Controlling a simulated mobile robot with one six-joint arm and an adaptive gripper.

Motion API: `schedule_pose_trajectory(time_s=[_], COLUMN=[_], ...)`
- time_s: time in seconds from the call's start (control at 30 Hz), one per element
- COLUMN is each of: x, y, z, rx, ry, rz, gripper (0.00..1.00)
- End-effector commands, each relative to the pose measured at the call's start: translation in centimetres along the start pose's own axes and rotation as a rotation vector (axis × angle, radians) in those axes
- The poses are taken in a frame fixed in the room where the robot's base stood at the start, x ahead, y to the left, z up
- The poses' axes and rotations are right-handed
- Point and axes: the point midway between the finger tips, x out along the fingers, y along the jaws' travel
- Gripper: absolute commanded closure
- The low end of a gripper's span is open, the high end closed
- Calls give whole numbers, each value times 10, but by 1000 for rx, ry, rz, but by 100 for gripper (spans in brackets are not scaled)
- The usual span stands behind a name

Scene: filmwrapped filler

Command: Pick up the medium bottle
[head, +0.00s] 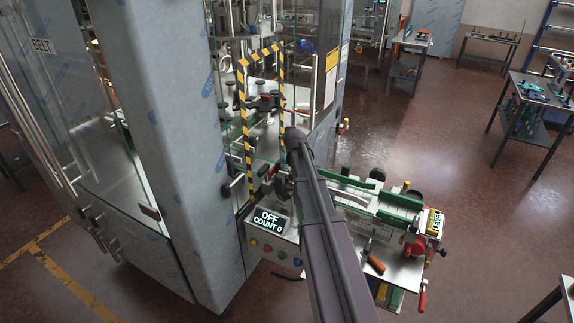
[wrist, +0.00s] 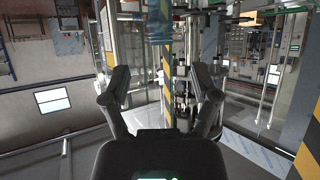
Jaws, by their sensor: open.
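My gripper (wrist: 161,88) is open in the wrist view, its two dark fingers spread wide with nothing held between them. Beyond the fingers are the glass, metal fittings and a yellow-black striped bar (wrist: 166,72) of the filling machine. I cannot pick out a medium bottle with certainty in either view; small parts inside the machine are too small and dark to tell. In the head view my arm reaches up toward the machine's striped opening (head: 245,125), and I cannot clearly make out the gripper there.
A tall machine with a film-wrapped grey column (head: 165,130) and glass panels stands at left. A control box (head: 268,222) reads OFF, COUNT 0. A bench (head: 350,222) with green rails and a screwdriver (head: 373,258) lies right of my arm. Open floor (head: 470,215) is at right.

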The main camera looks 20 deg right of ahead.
Motion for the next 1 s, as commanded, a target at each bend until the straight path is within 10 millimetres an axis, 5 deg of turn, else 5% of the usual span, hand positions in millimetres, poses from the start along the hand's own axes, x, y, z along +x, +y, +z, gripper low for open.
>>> schedule_pose_trajectory(time_s=[0.13,0.67,1.0], x=[15,20,53], y=[0,0,-2], z=[1,1,6], rx=[0,0,0], ry=[0,0,0], rz=[0,0,0], gripper=[22,22,22])
